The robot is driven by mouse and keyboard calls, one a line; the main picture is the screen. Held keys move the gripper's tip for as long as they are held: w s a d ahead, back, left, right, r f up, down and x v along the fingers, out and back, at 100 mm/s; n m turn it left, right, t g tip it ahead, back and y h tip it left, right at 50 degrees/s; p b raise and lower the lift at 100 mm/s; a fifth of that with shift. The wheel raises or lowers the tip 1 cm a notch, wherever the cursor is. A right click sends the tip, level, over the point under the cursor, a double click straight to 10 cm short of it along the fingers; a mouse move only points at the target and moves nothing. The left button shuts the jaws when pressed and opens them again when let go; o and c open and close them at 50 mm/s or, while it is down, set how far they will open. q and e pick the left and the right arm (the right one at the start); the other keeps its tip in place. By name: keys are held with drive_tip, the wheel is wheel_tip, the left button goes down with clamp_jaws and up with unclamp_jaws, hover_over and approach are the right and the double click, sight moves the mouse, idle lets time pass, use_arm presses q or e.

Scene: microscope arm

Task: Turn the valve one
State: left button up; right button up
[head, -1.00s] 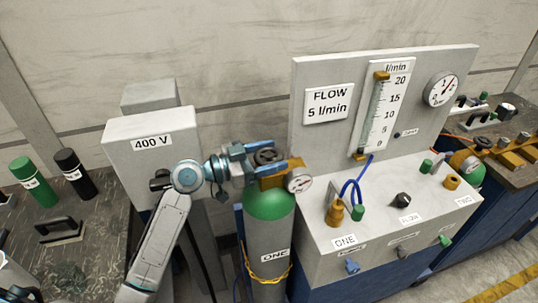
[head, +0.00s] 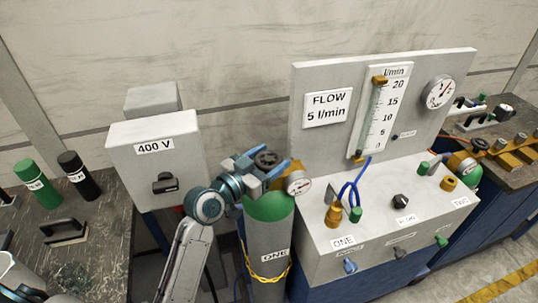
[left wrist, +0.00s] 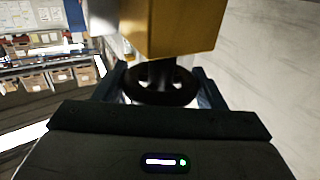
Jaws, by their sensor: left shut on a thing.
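The valve on cylinder ONE has a dark round handwheel (head: 266,158) at the top. It also shows in the left wrist view (left wrist: 160,92), below a brass block (left wrist: 178,25). My left gripper (head: 268,168) is shut on this handwheel, with one blue finger on each side of it. The cylinder (head: 268,208) is grey with a green shoulder and a label reading ONE. A round gauge (head: 298,183) sits right beside the gripper. Much of the brass valve body is hidden behind the gripper in the head view.
A grey 400 V box (head: 155,175) with a black handle stands left of my arm. The flow panel (head: 330,75) and its console (head: 385,225) stand close on the right. A yellow chain (head: 265,279) crosses the cylinder. A dark bench (head: 100,225) is at left.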

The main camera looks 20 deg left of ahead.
use_arm(q)
drive_tip(key=shift+n+t+y, duration=0.3)
drive_tip(key=shift+n+y, duration=0.2)
drive_tip(key=shift+y, duration=0.2)
drive_tip(key=o, duration=1)
drive_tip(key=b+v, duration=0.3)
drive_tip(key=v, duration=0.8)
drive_tip(key=shift+d, duration=0.1)
